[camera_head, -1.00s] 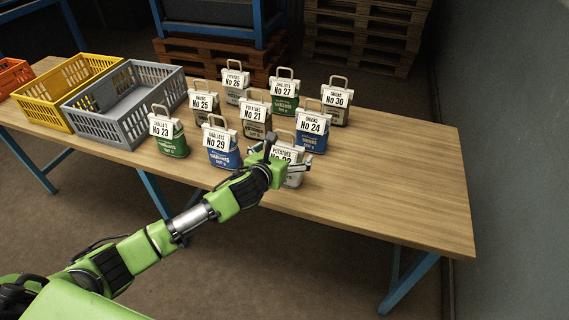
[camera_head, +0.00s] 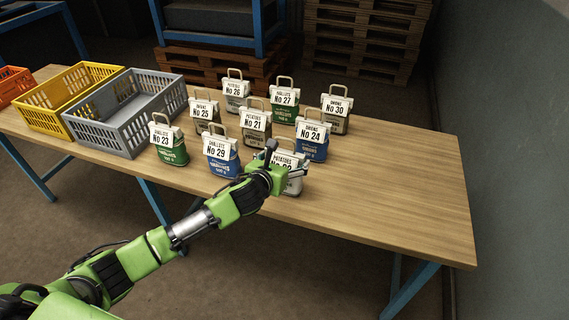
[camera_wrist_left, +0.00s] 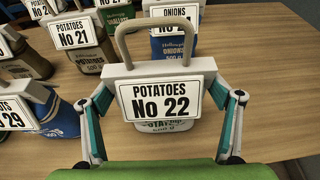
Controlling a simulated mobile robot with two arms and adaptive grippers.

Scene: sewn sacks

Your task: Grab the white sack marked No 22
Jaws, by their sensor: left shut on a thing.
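The white sack marked No 22 (camera_head: 293,187), labelled Potatoes, stands at the front of the group on the table. In the left wrist view its label plate (camera_wrist_left: 160,100) and raised handle face me, and the plate hides most of its body. My left gripper (camera_head: 286,166) is shut on this sack, with one finger at each side of its top edge in the left wrist view (camera_wrist_left: 168,95). My arm partly covers the sack in the head view. My right gripper is out of view.
Other labelled sacks stand close by: No 29 (camera_head: 221,164) to the left, No 24 (camera_head: 312,150) behind right, No 21 (camera_head: 254,143) behind. Grey (camera_head: 160,130) and yellow (camera_head: 30,117) crates stand on the left. The table's right side (camera_head: 400,190) is clear.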

